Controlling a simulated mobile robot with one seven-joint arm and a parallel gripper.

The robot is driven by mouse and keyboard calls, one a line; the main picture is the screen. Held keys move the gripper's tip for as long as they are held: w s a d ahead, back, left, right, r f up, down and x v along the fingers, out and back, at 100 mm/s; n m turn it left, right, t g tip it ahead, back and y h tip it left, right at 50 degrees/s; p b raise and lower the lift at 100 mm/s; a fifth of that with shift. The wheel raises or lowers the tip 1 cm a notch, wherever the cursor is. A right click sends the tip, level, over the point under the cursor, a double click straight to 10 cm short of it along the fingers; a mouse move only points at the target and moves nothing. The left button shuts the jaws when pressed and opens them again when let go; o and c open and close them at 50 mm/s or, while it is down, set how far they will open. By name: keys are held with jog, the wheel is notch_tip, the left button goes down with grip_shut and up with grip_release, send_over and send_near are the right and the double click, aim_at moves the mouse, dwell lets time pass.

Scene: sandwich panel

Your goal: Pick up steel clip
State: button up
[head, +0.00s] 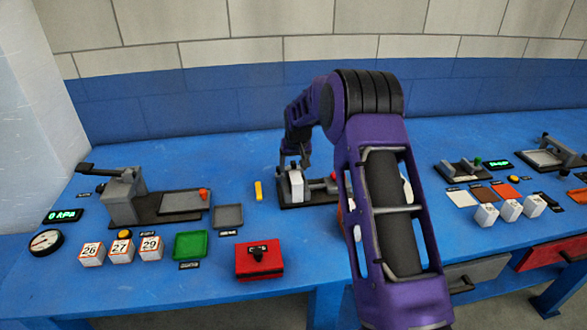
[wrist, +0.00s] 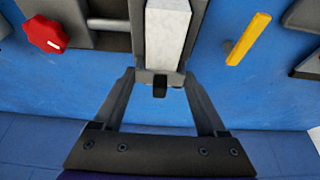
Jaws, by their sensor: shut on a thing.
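In the wrist view my gripper (wrist: 160,80) is shut on a small grey piece with a dark tab, which looks like the steel clip (wrist: 146,77). The clip lies across the near end of a pale block (wrist: 168,32) that sits in a dark fixture (wrist: 110,40). In the head view my gripper (head: 294,164) points down at the fixture (head: 290,206), just above the pale block (head: 296,185). The clip is too small to make out there. I cannot tell whether the clip is clear of the block.
A red knob (wrist: 45,34) is on the fixture. A yellow bar (wrist: 248,38) lies beside it on the blue bench (head: 330,240). A red box (head: 258,262), a green tray (head: 190,246) and a grey tray (head: 229,216) stand to the left. Clear bench lies in front of the fixture.

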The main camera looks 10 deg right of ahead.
jog(key=shift+c, duration=1.3)
jog(key=shift+r, duration=0.1)
